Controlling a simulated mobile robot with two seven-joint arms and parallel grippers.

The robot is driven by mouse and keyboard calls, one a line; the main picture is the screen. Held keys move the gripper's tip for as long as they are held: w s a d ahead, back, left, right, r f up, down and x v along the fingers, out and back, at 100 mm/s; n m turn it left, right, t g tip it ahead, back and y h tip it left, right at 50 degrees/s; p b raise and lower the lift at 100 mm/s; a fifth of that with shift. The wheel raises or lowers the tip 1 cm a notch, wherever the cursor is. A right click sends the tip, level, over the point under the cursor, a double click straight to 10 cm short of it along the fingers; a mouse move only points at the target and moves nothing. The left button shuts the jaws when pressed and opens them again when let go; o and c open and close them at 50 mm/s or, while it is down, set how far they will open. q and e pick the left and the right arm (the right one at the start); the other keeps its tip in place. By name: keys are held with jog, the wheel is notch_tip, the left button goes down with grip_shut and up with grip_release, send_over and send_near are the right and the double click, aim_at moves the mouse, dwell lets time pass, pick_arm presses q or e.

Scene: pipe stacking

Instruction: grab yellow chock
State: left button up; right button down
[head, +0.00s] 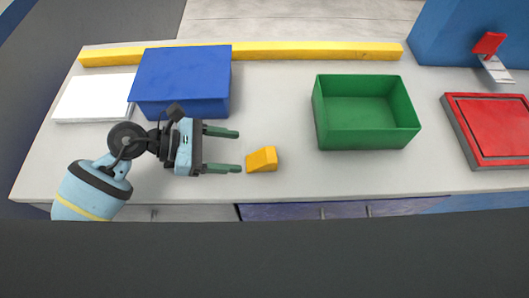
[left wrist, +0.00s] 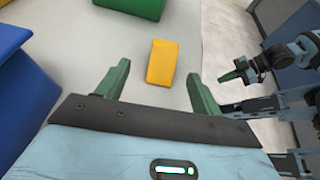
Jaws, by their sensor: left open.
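The yellow chock (head: 262,159) is a small wedge-shaped block lying on the grey worktop, just right of my left gripper's lower fingertip in the head view. My left gripper (head: 239,151) is open and empty, its green fingers pointing right. In the left wrist view the chock (left wrist: 162,62) shows between and slightly beyond the open fingertips of the left gripper (left wrist: 159,70). My right gripper (left wrist: 240,72) shows at the right of the left wrist view, small, and its opening is unclear.
A blue box (head: 182,80) stands behind my left gripper, beside a white panel (head: 80,106). An open green bin (head: 366,135) stands right of the chock. A long yellow bar (head: 320,51) lies along the back, and a red-topped panel (head: 490,125) sits at far right.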

aim_at(265, 155)
pick_arm(q)
jog(key=shift+d, duration=0.4)
jog(key=shift+x, duration=1)
jog(key=x, duration=0.1)
jog(key=p+x, duration=0.1)
jog(key=x, duration=0.2)
jog(key=shift+s+d+r, duration=0.15)
jog(key=shift+s, duration=0.15)
jog(key=shift+d+f, duration=0.25)
jog(key=shift+d, duration=0.2)
jog(key=shift+c, duration=0.7)
jog(key=c, duration=1)
pick_arm(e)
jog(key=shift+w+d+r, duration=0.1)
jog(key=shift+w+r, duration=0.1)
jog(key=shift+r, duration=0.6)
